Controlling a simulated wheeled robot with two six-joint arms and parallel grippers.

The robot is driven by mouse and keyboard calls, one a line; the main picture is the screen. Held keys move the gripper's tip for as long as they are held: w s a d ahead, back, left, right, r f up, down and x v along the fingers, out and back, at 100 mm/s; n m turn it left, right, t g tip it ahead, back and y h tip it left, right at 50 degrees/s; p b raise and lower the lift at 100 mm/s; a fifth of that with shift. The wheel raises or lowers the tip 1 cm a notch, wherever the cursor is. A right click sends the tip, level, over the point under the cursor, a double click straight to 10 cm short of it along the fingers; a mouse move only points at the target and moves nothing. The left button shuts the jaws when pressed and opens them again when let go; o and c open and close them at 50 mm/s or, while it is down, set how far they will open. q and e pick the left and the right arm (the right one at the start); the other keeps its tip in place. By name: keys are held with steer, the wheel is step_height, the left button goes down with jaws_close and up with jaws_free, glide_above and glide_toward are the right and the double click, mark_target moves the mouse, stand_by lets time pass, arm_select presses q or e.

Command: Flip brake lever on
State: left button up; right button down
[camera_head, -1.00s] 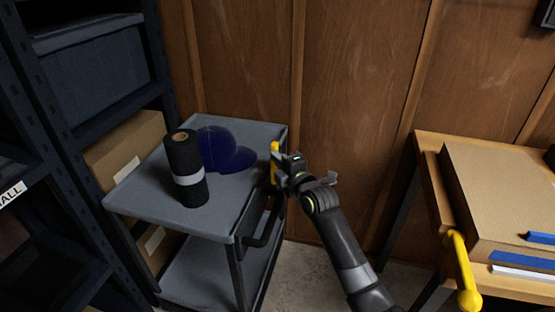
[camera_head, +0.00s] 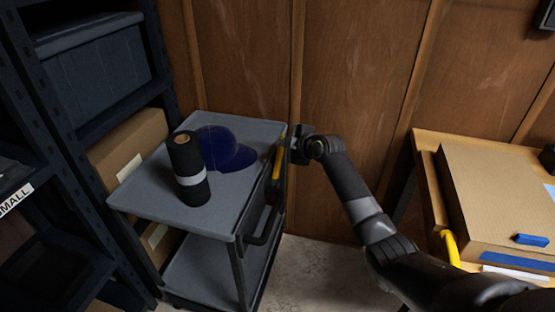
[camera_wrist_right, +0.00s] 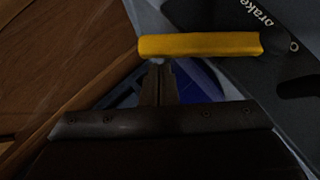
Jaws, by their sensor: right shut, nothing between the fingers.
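The yellow brake lever (camera_head: 279,160) is on the right side of the grey cart (camera_head: 148,203), slanting with its upper end toward the back. In the right wrist view the lever (camera_wrist_right: 200,45) lies across the upper middle, beside a dark plate (camera_wrist_right: 290,70) with the word "brake" partly readable. My right gripper (camera_head: 289,149) is just right of the lever. Its fingertips (camera_wrist_right: 158,76) are together and empty, close under the lever's left end; I cannot tell if they touch it. My left gripper is not in view.
A black roll (camera_head: 188,170) and a dark blue cap (camera_head: 222,148) are on the cart top. A dark shelf rack (camera_head: 75,145) stands left. A wooden bench (camera_head: 428,180) with a cardboard box (camera_head: 495,195) stands right. Wood panelling (camera_head: 350,70) closes the back.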

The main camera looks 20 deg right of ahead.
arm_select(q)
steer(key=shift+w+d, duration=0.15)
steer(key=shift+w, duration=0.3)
arm_select(e)
steer(key=shift+w+d+f+g, duration=0.15)
steer(key=shift+w+d+g, duration=0.25)
steer(key=shift+g, duration=0.1)
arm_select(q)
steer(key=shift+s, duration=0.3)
arm_select(e)
steer(key=shift+m, duration=0.3)
